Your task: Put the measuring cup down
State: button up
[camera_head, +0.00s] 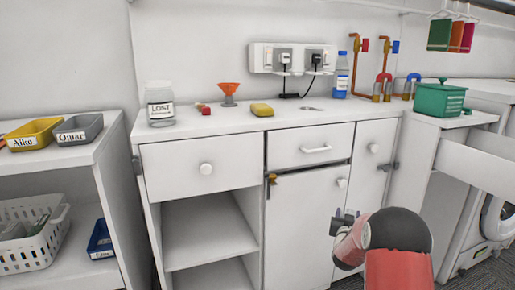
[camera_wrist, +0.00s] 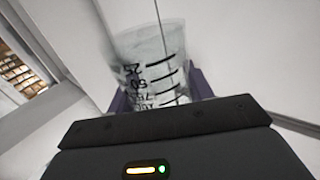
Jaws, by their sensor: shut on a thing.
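The measuring cup (camera_wrist: 155,62) is clear plastic with black graduation marks and numbers. In the wrist view it sits between the fingers of my gripper (camera_wrist: 160,92), which is shut on it. The marks look tilted in that view. In the head view my gripper (camera_head: 345,218) is low in front of the cabinet doors, below the counter top (camera_head: 225,122). The cup is not clearly visible there, as my arm covers that area.
The counter holds a "LOST" jar (camera_head: 160,105), an orange funnel (camera_head: 229,92), a yellow sponge (camera_head: 262,109) and a blue bottle (camera_head: 341,75). A green box (camera_head: 440,99) stands to the right. The counter's front middle is clear. Open shelves (camera_head: 205,232) are below left.

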jog(key=s+a+f+n+t+y, duration=0.1)
jog(key=s+a+f+n+y, duration=0.3)
jog(key=s+a+f, duration=1)
jog(key=s+a+y, duration=0.2)
jog(key=s, duration=0.2)
jog(key=shift+f, duration=0.4)
